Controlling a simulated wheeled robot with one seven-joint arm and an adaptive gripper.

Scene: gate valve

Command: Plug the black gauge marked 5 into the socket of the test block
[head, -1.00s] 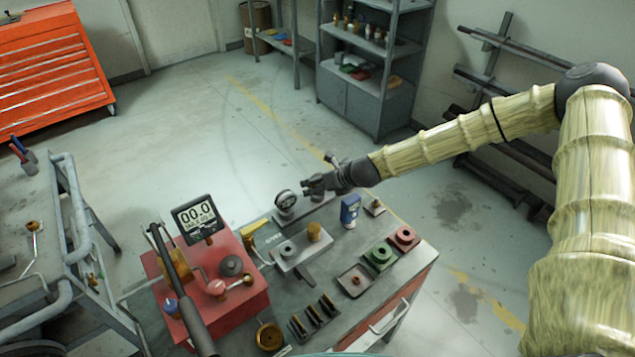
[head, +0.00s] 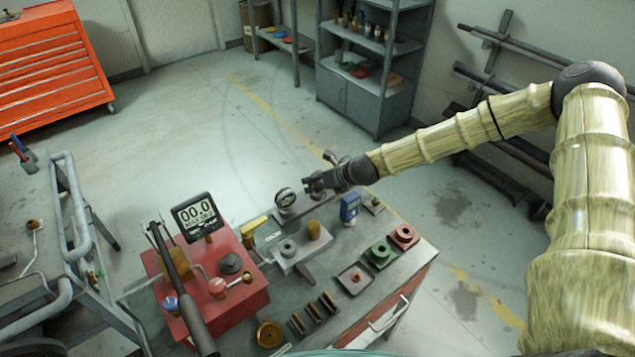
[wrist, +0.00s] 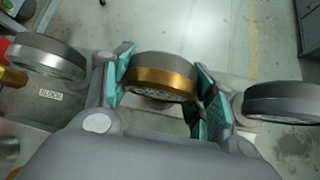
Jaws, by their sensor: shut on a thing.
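My gripper (head: 308,184) is over the back edge of the bench. In the wrist view its teal-padded fingers (wrist: 162,92) are shut on a round gauge with a brass-coloured rim (wrist: 160,78). A silver-rimmed round gauge (wrist: 47,57) is left of the fingers and a grey-rimmed one (wrist: 285,103) is right. In the head view a round gauge (head: 285,198) with a pale face stands just left of my gripper. No number can be read on any gauge, so I cannot tell which is marked 5. A light grey block (head: 300,250) with a round fitting, apparently the test block, sits in front.
A red box (head: 228,290) with a digital display (head: 197,215) and a long dark handle stands at the left.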

